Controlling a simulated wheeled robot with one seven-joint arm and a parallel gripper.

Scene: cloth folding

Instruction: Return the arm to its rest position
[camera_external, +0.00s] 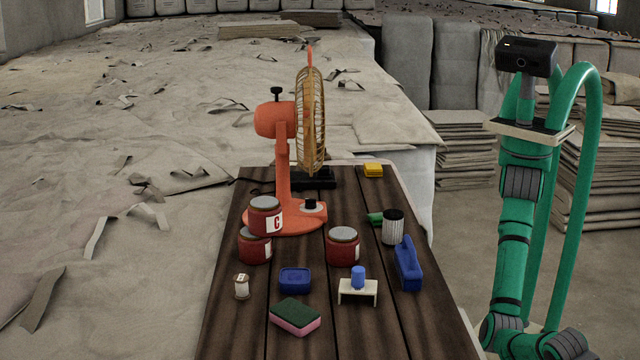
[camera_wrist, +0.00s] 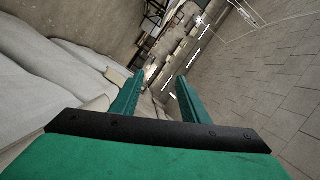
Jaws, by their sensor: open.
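My gripper (camera_wrist: 161,78) shows in the wrist view as two green fingers standing apart, with nothing between them. My green arm (camera_external: 518,225) stands upright at the right of the external view, to the right of the dark wooden table (camera_external: 225,325) and apart from it. The arm's upper end carries a black camera-like box. The gripper's fingers cannot be clearly picked out in the external view. The wrist view looks tilted across a grey floor and pale padded shapes, away from the tabletop.
The table holds an orange fan (camera_external: 282,160), red jars (camera_external: 342,247), a blue tool (camera_external: 407,263), a pink-green sponge (camera_external: 295,316) and other small items. A wide grey cloth-covered surface (camera_external: 110,230) lies left. Stacked grey sheets (camera_external: 600,180) stand behind the arm.

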